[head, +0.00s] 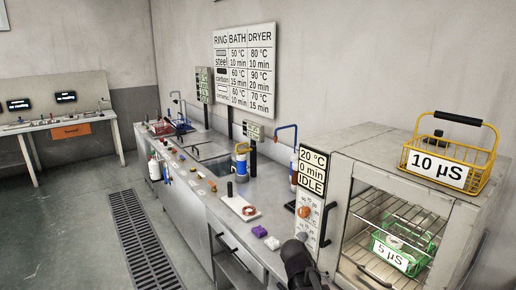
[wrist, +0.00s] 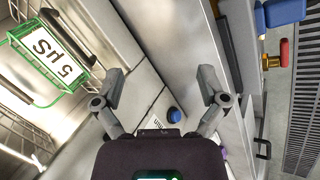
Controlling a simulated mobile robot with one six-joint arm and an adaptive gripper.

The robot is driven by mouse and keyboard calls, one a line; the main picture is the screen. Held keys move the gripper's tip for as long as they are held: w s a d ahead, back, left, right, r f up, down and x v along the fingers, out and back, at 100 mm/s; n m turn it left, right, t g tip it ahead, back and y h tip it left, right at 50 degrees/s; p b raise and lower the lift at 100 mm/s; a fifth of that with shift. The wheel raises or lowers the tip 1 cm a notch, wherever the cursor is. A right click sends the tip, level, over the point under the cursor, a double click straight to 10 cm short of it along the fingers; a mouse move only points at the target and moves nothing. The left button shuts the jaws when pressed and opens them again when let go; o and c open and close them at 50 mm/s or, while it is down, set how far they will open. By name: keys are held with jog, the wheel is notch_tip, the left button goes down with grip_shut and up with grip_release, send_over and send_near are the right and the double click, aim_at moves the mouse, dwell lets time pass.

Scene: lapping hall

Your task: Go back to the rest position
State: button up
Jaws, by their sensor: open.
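My gripper (wrist: 162,88) is open and empty in the wrist view, its two fingers spread apart. In the head view a dark part of my arm (head: 300,262) shows at the bottom, in front of the dryer's control panel. The green basket labelled 5 µS (head: 403,254) stands on a wire rack inside the open dryer (head: 348,215). It also shows in the wrist view (wrist: 50,60), to the left of my gripper and apart from it.
A yellow basket labelled 10 µS (head: 439,170) stands on top of the dryer. A floor grate (head: 140,240) lies alongside; the floor at left is free.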

jog(key=s+a+m+g+y+p, duration=0.1)
jog(key=s+y, duration=0.4)
jog(key=s, duration=0.2)
jog(key=shift+s+a+f+g+y, duration=0.3)
jog(key=shift+a+f+y, duration=0.05)
jog(key=shift+a+y, duration=0.05)
jog(key=c, duration=0.5)
